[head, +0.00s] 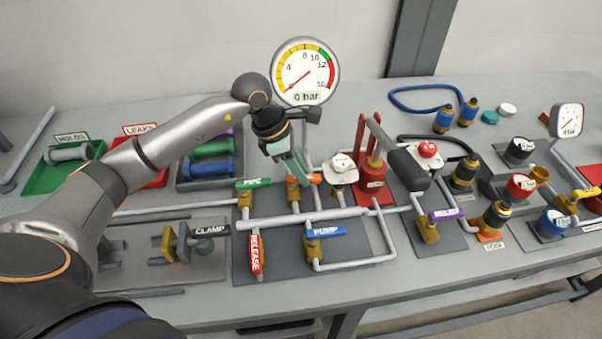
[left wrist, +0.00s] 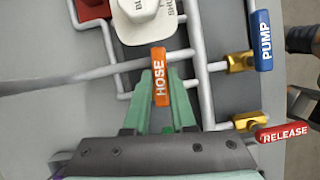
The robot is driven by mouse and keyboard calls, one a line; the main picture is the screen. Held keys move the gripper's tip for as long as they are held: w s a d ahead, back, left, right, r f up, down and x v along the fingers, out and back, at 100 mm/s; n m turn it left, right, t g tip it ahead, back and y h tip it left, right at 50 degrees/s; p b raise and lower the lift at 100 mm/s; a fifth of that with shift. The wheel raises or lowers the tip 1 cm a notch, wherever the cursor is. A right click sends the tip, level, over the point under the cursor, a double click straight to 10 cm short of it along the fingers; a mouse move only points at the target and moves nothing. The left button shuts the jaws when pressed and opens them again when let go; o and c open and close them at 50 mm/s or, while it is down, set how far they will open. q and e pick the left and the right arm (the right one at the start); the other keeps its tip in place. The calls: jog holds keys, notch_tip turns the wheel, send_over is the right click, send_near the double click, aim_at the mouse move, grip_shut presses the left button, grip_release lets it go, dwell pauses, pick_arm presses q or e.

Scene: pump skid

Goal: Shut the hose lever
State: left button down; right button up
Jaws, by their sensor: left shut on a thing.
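The orange hose lever (left wrist: 160,77), marked HOSE, stands between the two green fingers of my left gripper (left wrist: 160,100) in the left wrist view. The fingers are shut on it from both sides. In the head view my left gripper (head: 300,172) reaches down onto the valve row, and only a small orange part of the lever (head: 316,178) shows beside the fingers. The brass valve body (head: 294,196) is below it. In the left wrist view the lever hides its own valve body. My right gripper is not in view.
The green lever (head: 254,183) is left of the hose lever; the blue PUMP lever (head: 326,231) and red RELEASE lever (head: 255,254) are nearer. A white knob (head: 342,168) and the red pump (head: 373,180) with its dark handle stand close on the right. The large gauge (head: 305,72) reads 0 bar.

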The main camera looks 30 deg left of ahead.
pick_arm(q)
jog(key=shift+w+a+n, duration=0.1)
jog(key=shift+w+n, duration=0.05)
jog(key=shift+n, duration=0.65)
jog(key=shift+y, duration=0.3)
jog(key=c, duration=0.7)
grip_release()
jog(key=shift+c, duration=0.2)
jog(key=b+v, duration=0.1)
jog(key=v, duration=1.1)
jog(key=shift+s+a+r, duration=0.15)
jog(key=shift+s+r, duration=0.05)
jog(key=shift+s, duration=0.05)
jog(key=shift+s, duration=0.1)
